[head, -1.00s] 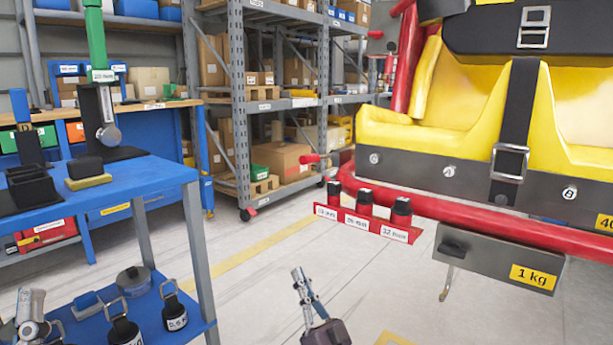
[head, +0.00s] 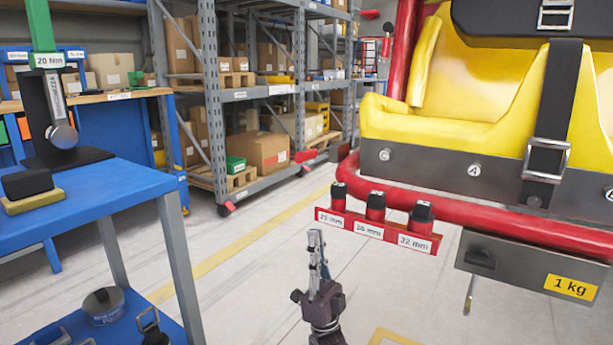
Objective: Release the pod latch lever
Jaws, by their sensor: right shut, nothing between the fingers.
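The pod is a yellow double seat (head: 450,118) with a dark grey front panel and black straps, in a red tube frame, at the right of the head view. A red-ended handle (head: 305,156) sticks out left of the frame. A thin metal lever (head: 468,295) hangs below a grey box (head: 530,268) labelled 1 kg. I cannot tell which of these is the latch lever. My right gripper (head: 316,238) is shut and empty, pointing up in front of the pod, apart from both and left of the hanging lever. My left gripper is not in view.
A red rack with black-capped pieces (head: 375,228), marked in mm, projects from the pod close to my right gripper. A blue bench (head: 110,205) with a green post stands at left. Grey shelving (head: 216,110) stands behind. Floor between bench and pod is clear.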

